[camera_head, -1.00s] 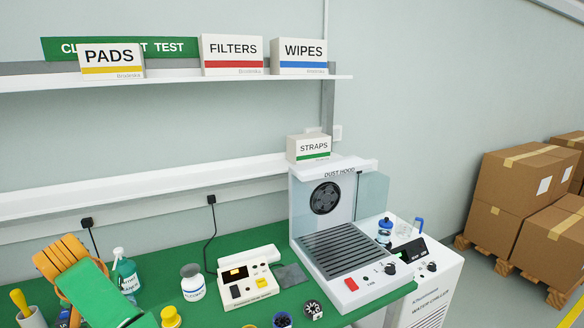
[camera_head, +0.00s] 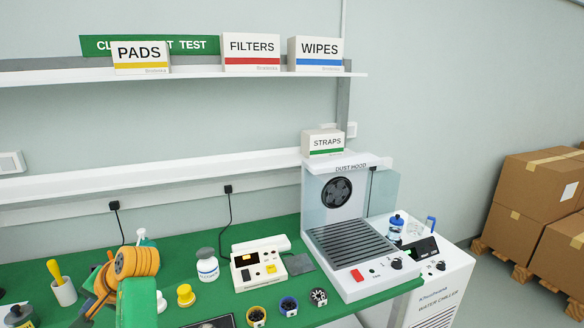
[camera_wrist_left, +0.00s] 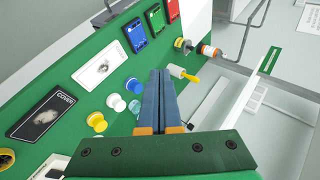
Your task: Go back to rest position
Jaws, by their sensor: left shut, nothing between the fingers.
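My left gripper (camera_head: 100,285) is low at the left of the head view, over the green bench, with its orange and green arm (camera_head: 136,262) around it. In the left wrist view its two blue fingers (camera_wrist_left: 160,76) lie together, shut, with nothing held. They point over the bench near a yellow-handled tool in a white cup (camera_wrist_left: 183,73). The fingertips are partly hidden in the head view. My right gripper is in neither view.
The green bench (camera_head: 215,297) carries a white bottle (camera_head: 207,266), a tester (camera_head: 258,265), a yellow knob (camera_head: 185,295) and several small round parts. The dust hood (camera_head: 345,240) stands at right. A shelf (camera_head: 200,79) with boxes hangs behind. Boxes on pallets (camera_head: 540,185) stand far right.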

